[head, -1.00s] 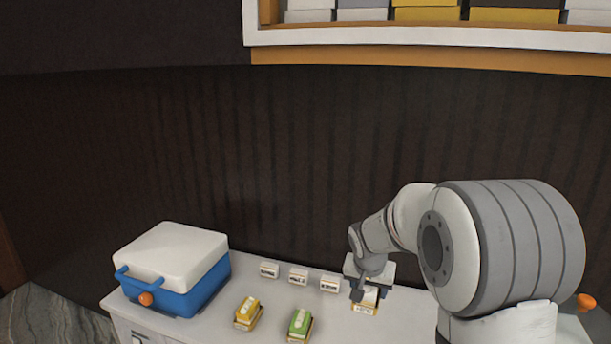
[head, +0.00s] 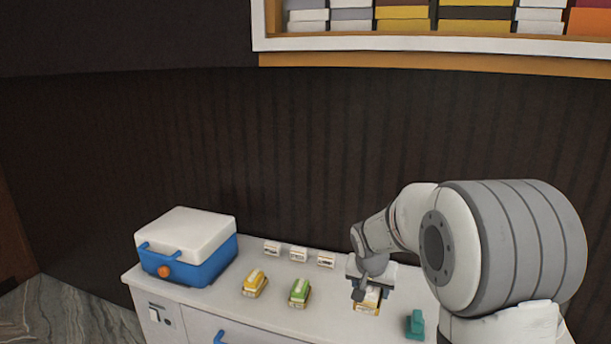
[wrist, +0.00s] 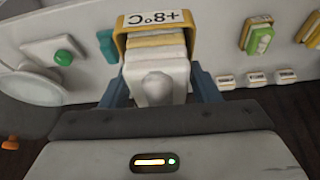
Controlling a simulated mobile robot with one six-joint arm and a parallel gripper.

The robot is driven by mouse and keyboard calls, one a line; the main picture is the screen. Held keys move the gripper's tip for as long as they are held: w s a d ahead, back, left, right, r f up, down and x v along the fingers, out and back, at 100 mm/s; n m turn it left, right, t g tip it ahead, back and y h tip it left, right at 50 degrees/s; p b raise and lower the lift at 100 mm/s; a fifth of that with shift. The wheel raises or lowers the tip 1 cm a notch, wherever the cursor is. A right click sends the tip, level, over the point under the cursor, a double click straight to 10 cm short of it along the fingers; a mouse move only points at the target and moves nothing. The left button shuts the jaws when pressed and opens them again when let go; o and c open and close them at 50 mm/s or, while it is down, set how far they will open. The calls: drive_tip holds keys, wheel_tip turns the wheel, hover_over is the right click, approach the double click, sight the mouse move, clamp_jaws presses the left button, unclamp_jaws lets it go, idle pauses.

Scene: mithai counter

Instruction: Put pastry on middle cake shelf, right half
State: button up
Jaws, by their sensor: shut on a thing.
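My gripper (head: 370,291) is shut on a pastry (head: 367,306) over the right part of the white counter. In the wrist view the pastry (wrist: 157,72) shows pale and yellow layers, a rounded white topping and a yellow holder with a "+8°C" label, upside down in that view. The blue-grey fingers of my gripper (wrist: 160,85) lie on both its sides. I cannot tell whether its base touches the counter. A middle cake shelf is not recognisable in any view.
A yellow pastry (head: 255,283) and a green pastry (head: 300,291) sit on the counter (head: 225,303). Several small cards (head: 298,254) stand behind them. A blue cooler with a white lid (head: 187,247) is at left, a teal object (head: 415,325) at right. A wall shelf (head: 420,44) holds boxes.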

drive_tip(key=shift+d+r, duration=0.1)
drive_tip(key=shift+r, duration=0.05)
drive_tip(key=f, duration=0.2)
drive_tip(key=shift+w+a+f, duration=0.25)
drive_tip(key=shift+f, duration=0.15)
drive_tip(key=s+f+n+b, duration=0.1)
drive_tip(key=s+f+b, duration=0.1)
drive_tip(key=f, duration=0.7)
drive_tip(key=s+f+n+y+b, duration=0.1)
drive_tip(key=s+f+b, duration=0.2)
drive_tip(key=f, duration=0.6)
drive_tip(key=s+f+n+b, duration=0.2)
drive_tip(key=f+b, duration=0.3)
drive_tip(key=f, duration=0.4)
drive_tip(key=shift+s+f+y, duration=0.25)
drive_tip(key=shift+s+y, duration=0.05)
drive_tip(key=shift+y, duration=0.1)
